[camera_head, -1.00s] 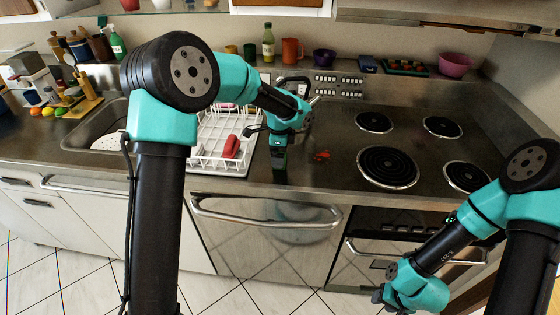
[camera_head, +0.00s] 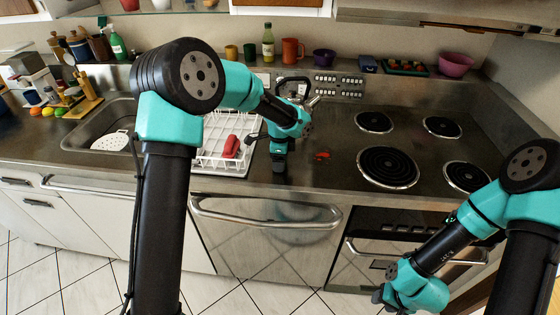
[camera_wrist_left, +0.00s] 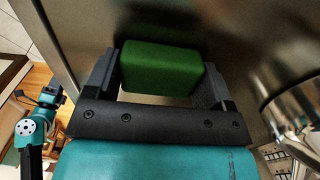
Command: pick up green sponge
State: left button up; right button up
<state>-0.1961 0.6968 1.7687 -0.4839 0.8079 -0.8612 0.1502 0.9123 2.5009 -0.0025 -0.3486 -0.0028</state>
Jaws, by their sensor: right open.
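The green sponge (camera_wrist_left: 160,68) is a block that sits between the two fingers of my left gripper (camera_wrist_left: 160,75) in the left wrist view. It nearly fills the gap, but whether the fingers press on it is unclear. In the head view my left gripper (camera_head: 279,170) points down at the front of the counter, right of the dish rack. Its own links mostly hide the sponge there. My right gripper (camera_head: 380,294) is open and empty, low in front of the oven and away from the sponge.
A white dish rack (camera_head: 212,160) holding a red item (camera_head: 232,146) stands left of my left gripper. A metal kettle (camera_head: 294,90) is close behind it. The hob (camera_head: 345,185) with several coils lies to the right. A sink (camera_head: 88,130) is further left.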

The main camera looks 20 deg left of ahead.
pick_arm(q)
jog(key=c, duration=0.5)
jog(key=shift+r, duration=0.15)
notch_tip(320, 180, up, 2)
jog(key=shift+r, duration=0.1)
jog(key=shift+s+r, duration=0.25)
jog(key=shift+r, duration=0.35)
jog(key=s+d+r, duration=0.1)
jog(key=s+d, duration=0.3)
jog(key=s, duration=1.1)
jog(key=shift+d+r, duration=0.2)
jog(key=o, duration=0.3)
jog(key=shift+w, duration=0.1)
jog(key=shift+c, duration=0.8)
